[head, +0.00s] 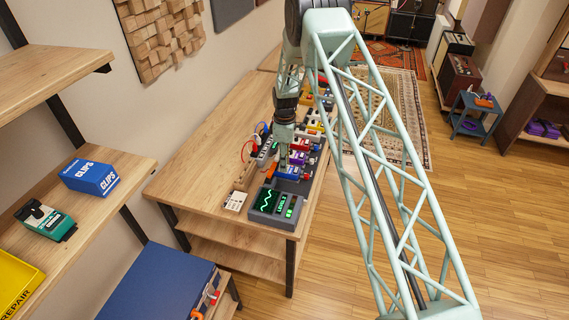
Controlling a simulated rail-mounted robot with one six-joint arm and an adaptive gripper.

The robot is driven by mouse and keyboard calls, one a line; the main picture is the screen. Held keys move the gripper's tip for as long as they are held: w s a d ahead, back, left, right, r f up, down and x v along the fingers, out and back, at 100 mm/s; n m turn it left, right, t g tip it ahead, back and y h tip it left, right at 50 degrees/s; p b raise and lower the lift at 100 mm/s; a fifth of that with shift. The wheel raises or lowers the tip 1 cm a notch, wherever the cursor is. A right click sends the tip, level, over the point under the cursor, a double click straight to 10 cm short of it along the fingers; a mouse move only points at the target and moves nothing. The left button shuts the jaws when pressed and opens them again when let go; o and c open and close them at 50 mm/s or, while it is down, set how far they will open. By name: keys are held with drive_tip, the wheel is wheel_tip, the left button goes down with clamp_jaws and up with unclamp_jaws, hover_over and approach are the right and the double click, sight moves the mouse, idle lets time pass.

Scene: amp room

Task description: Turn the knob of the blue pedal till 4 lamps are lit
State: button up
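A small blue pedal (291,173) lies on the wooden bench in the row of pedals, nearest the dark grey meter box. My gripper (283,165) points down from above and stands at the blue pedal's left part, hiding some of it. The pedal's knob is hidden or too small to make out. I cannot tell whether the fingers touch it, or whether they are open or shut. The dark grey meter box (264,213) stands at the bench's near end with a green wave screen and lit green marks. The lit lamps are too small to count.
Several coloured pedals, including a purple one (298,157), stand close behind the blue one. Cables (248,150) lie to the left, and a white card (235,201) is beside the meter box. The wooden bench (195,165) is bare at its left. Shelves (100,190) stand at the left.

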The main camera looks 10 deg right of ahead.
drive_tip(key=c, duration=0.8)
drive_tip(key=shift+c, duration=0.2)
drive_tip(key=shift+m+b, duration=0.4)
drive_tip(key=shift+b, duration=0.3)
drive_tip(key=m+b, duration=0.4)
drive_tip(key=shift+f, duration=0.1)
drive_tip(key=m+b, duration=0.3)
drive_tip(key=m, duration=0.2)
drive_tip(key=shift+b, duration=0.3)
drive_tip(key=o, duration=0.8)
